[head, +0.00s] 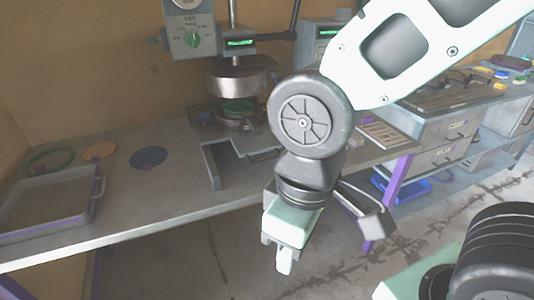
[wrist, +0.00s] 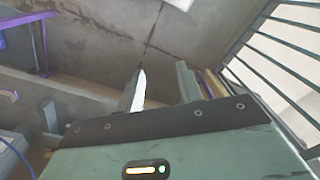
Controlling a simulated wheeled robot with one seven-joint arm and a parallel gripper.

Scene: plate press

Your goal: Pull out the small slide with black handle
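A grey metal slide frame (head: 222,169) lies on the bench in front of the press, partly covered by my arm on its right. I cannot make out a black handle on it; my arm hides part of that area. My gripper (head: 284,262) hangs in front of the bench edge, to the right of and nearer than the slide frame, pointing down. In the wrist view, its two fingers (wrist: 162,90) stand apart with nothing between them, over the floor.
The press (head: 238,82) with its round head stands behind the slide. A grey tray (head: 45,205), and green, orange and blue discs (head: 149,157) lie on the bench at left. Drawers (head: 446,156) and a purple leg (head: 388,205) are at right. Bare floor lies below.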

